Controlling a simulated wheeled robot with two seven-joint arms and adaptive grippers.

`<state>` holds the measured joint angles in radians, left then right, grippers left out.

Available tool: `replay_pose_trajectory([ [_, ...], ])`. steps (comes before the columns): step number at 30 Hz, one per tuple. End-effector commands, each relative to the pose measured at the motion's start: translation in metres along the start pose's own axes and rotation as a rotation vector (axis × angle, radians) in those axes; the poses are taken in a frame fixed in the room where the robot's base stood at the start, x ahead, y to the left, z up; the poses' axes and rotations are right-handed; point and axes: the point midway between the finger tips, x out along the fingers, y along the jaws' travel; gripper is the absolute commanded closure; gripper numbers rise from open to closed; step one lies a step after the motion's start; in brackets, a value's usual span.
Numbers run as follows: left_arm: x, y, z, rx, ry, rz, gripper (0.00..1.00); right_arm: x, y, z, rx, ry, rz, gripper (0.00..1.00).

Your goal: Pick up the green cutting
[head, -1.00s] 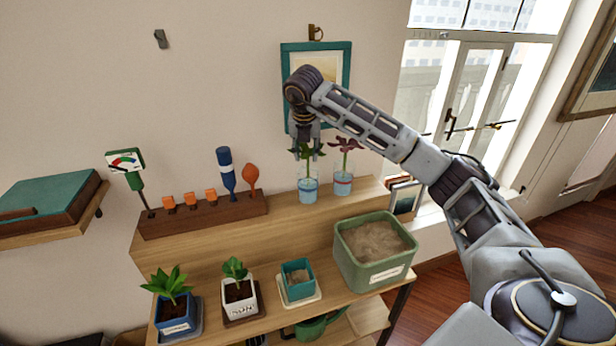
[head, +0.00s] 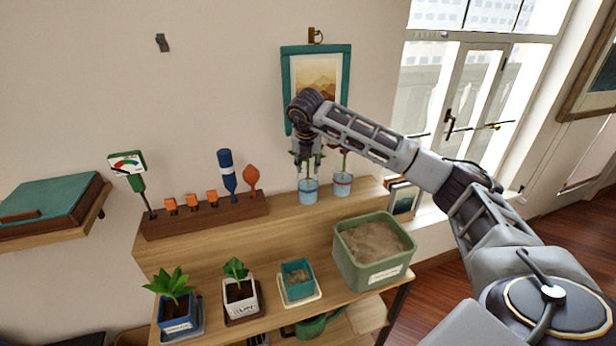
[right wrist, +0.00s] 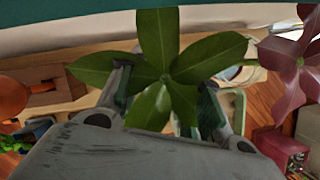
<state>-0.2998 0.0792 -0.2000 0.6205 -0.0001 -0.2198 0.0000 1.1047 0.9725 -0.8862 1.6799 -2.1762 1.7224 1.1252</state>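The green cutting (right wrist: 158,38) stands in a glass jar with blue-tinted water (head: 308,188) on the upper shelf. Its star of leaves fills the middle of the right wrist view. My right gripper (head: 306,155) points down over this jar and hides most of the leaves in the head view. In the right wrist view its two fingers (right wrist: 165,95) are apart, one on either side of the cutting's centre. The stem between them is hidden under the leaves. My left gripper is not in view.
A dark red cutting (right wrist: 295,62) in a second jar (head: 340,184) stands close on the right. A wooden tool rack (head: 205,216) is to the left. A framed picture (head: 316,80) hangs behind. Pots and a green sand bin (head: 373,270) stand on the lower shelf.

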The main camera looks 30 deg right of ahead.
Motion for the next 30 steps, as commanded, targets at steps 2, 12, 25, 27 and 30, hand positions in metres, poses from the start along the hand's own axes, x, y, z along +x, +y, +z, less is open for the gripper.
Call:
replay_pose_trajectory([
  [2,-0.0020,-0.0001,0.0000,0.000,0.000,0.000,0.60,0.0051,-0.0002,-0.0002,0.000,0.001,-0.001,0.65],
  [12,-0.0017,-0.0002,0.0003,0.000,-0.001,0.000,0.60,0.0088,0.0000,-0.0005,-0.001,0.001,0.000,0.65],
  [25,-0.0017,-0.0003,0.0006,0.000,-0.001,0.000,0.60,0.0085,0.0001,-0.0005,-0.001,0.000,0.000,0.96],
  [27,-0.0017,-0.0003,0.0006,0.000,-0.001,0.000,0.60,0.0084,0.0001,-0.0005,-0.001,0.000,0.000,1.00],
  [30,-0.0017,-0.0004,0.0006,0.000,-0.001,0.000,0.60,0.0084,0.0001,-0.0004,-0.001,0.000,0.000,1.00],
])
